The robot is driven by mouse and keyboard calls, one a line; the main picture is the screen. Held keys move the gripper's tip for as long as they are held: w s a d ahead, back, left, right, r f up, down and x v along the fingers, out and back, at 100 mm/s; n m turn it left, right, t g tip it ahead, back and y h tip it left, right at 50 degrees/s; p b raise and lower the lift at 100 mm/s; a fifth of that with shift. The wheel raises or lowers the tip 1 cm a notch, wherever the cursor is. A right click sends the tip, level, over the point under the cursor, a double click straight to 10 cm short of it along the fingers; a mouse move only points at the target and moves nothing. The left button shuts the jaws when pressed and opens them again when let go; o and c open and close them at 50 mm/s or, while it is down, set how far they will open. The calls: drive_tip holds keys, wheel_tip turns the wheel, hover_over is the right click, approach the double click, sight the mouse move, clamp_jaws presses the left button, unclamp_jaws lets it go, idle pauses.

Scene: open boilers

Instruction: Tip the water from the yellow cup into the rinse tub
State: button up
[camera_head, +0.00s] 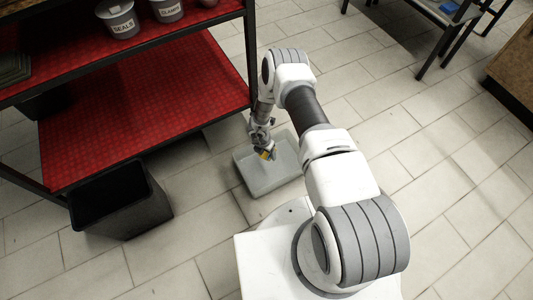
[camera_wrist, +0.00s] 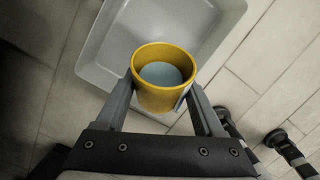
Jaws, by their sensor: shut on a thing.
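The yellow cup (camera_wrist: 148,96) is between the fingers of my gripper (camera_wrist: 160,100) in the wrist view, and the fingers are shut on it from both sides. Pale blue-grey water (camera_wrist: 161,74) shows inside the cup. In the head view the cup (camera_head: 264,155) is a small yellow patch at the end of my gripper (camera_head: 267,152). The rinse tub (camera_head: 245,183) is a shallow grey tray on the floor, and my gripper with the cup shows over it. In the wrist view the tub (camera_wrist: 110,32) lies beyond the cup. The cup's exact tilt is hard to tell.
A black bin (camera_head: 122,203) stands on the floor left of the tub. A shelf unit with red shelves (camera_head: 150,95) is at the left, holding labelled pots (camera_head: 119,18). Tiled floor (camera_head: 430,130) is open to the right. A dark-legged table (camera_head: 440,15) stands at the back right.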

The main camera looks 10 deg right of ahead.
drive_tip(key=shift+w+d+r+g+y, duration=0.15)
drive_tip(key=shift+r+g+y, duration=0.3)
drive_tip(key=shift+g+y, duration=0.3)
drive_tip(key=shift+w+d+r+g+y, duration=0.2)
drive_tip(key=shift+r+g+y, duration=0.15)
drive_tip(key=shift+g+y, duration=0.45)
drive_tip(key=shift+w+d+r+g+y, duration=0.15)
drive_tip(key=shift+r+g+y, duration=0.2)
drive_tip(key=shift+g+y, duration=0.4)
